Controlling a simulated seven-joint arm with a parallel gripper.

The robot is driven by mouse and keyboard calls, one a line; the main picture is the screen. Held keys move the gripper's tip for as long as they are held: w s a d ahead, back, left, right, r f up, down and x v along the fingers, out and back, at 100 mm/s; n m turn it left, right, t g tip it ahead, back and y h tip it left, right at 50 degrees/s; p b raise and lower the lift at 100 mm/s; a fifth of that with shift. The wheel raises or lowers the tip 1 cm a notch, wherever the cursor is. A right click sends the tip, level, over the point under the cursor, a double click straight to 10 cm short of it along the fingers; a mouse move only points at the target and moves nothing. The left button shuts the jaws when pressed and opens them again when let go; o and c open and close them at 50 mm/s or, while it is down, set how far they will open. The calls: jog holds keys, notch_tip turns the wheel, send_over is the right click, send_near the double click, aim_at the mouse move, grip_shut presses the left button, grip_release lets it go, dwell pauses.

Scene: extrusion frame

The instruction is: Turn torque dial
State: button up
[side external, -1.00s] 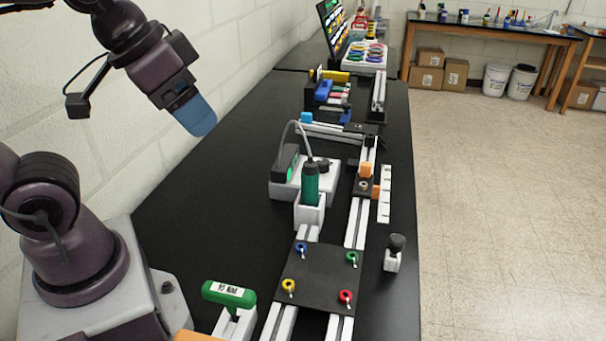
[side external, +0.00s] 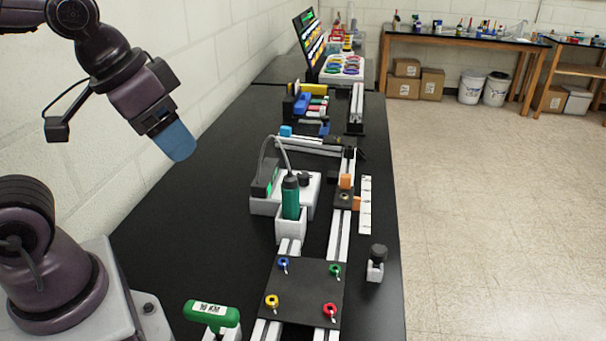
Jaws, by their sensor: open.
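A green power screwdriver (side external: 290,199) stands upright in a white holder in front of the box, with a grey cable looping to the box. My gripper (side external: 180,150), with blue fingers, hangs above the table to the left of the box, well apart from the dial. It is open and empty, seen nearly edge-on.
A black plate (side external: 303,292) with coloured rings lies across aluminium rails near the front. A green T-handle (side external: 211,312) marked with a label stands at front left. A black-topped piece (side external: 377,262) stands at right. Table between my gripper and the box is clear.

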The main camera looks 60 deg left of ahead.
jog(key=w+a+f+m+t+y, duration=0.15)
jog(key=w+a+m+y, duration=0.35)
jog(key=w+a, duration=0.9)
jog(key=w+a+f+m+t+y, duration=0.15)
jog(key=w+a+m, duration=0.55)
jog(key=w+a, duration=0.7)
jog(key=w+d+f+m+t+h, duration=0.2)
jog(key=w+d+m+t, duration=0.15)
jog(key=w+m, duration=0.65)
jog(key=m+g+h, duration=0.5)
jog(key=m+g, duration=0.7)
jog(key=m, duration=0.8)
send_over(302, 174)
notch_tip(302, 174, down, 10)
jog(key=shift+t+y, duration=0.25)
notch_tip(302, 174, down, 12)
jog(key=shift+s+f, duration=0.1)
jog(key=shift+f, duration=0.15)
